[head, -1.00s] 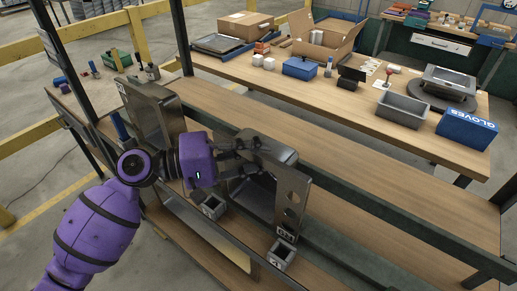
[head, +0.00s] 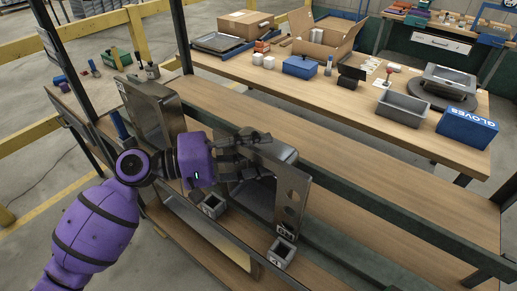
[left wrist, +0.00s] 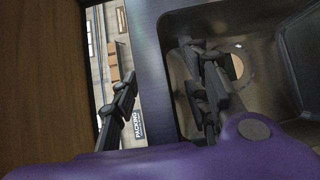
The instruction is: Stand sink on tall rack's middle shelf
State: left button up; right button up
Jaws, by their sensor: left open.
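A grey metal sink (head: 292,188) stands on edge on a wooden shelf (head: 330,208) of the tall rack, its holed flange facing right. It also shows in the left wrist view (left wrist: 152,70). My left gripper (head: 258,152) is at the sink's upper edge, open. In the left wrist view my left gripper (left wrist: 158,75) has one finger outside the sink's flange and the other over the basin side, with the edge between them. Contact cannot be told. Small grey square holders (head: 213,206) and (head: 281,252) are by the sink's base. My right gripper is out of view.
Another metal sink (head: 150,112) stands on edge to the left. Dark rack posts (head: 181,35) and a rail (head: 400,218) frame the shelves. Behind is a wooden table with a grey bin (head: 402,108), a blue gloves box (head: 467,128) and cartons. The shelf right of the sink is clear.

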pick_arm(q)
jog(key=v, duration=1.1)
jog(key=shift+a, duration=0.4)
jog(key=shift+s, duration=0.1)
